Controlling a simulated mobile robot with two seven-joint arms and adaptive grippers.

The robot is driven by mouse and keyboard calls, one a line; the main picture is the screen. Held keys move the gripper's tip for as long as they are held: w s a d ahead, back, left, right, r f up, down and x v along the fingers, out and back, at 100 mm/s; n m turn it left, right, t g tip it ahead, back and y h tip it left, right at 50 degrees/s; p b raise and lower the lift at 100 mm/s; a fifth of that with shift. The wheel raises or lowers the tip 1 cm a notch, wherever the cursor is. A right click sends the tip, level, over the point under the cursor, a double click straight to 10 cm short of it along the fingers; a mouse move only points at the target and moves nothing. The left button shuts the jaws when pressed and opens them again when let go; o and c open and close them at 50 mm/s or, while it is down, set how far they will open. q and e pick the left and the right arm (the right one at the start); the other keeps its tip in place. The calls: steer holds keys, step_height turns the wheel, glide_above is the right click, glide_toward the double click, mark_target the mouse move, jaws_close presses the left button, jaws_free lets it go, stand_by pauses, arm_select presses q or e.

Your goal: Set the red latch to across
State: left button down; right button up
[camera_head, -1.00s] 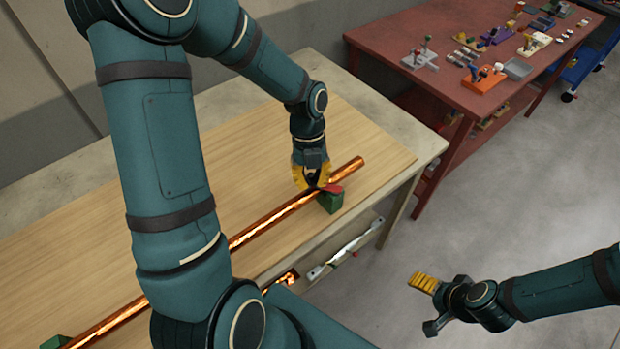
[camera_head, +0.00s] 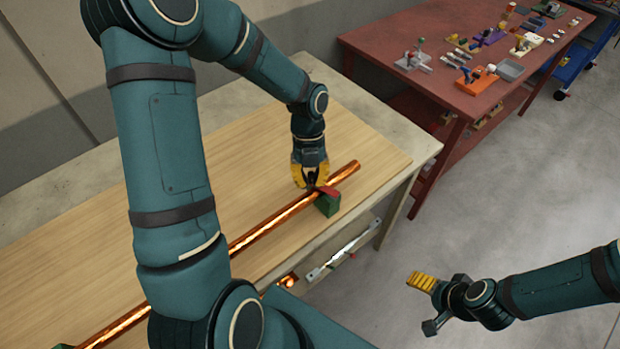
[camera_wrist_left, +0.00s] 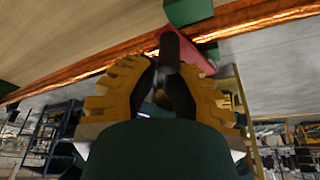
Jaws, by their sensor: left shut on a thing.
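The red latch (camera_head: 328,191) sits at the top of a green block (camera_head: 328,205) near the front edge of the wooden table. A copper pipe (camera_head: 270,224) runs diagonally past it and rests at the block. My left gripper (camera_head: 311,186) points down beside the pipe and is shut on the latch's dark handle (camera_wrist_left: 169,48). In the left wrist view the red arm (camera_wrist_left: 203,58) slants away from the handle beside the pipe (camera_wrist_left: 110,66). The fingers hide part of the latch. My right gripper (camera_head: 421,303) is open and empty, over the floor.
The wooden table (camera_head: 370,150) has a clear top behind the pipe. A lower shelf (camera_head: 345,250) holds metal pieces. A red table (camera_head: 400,35) with several small fixtures stands at the back right. Grey floor lies between it and my right arm.

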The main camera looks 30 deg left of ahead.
arm_select(q)
steer(key=shift+w+a+p, duration=0.35)
steer(key=shift+w+p, duration=0.05)
steer(key=shift+w, duration=0.3)
arm_select(e)
steer(key=shift+d+r, duration=0.1)
steer(key=shift+r, duration=0.35)
stand_by(0.5)
arm_select(q)
steer(key=shift+d, duration=0.1)
arm_select(e)
steer(key=shift+s, duration=0.1)
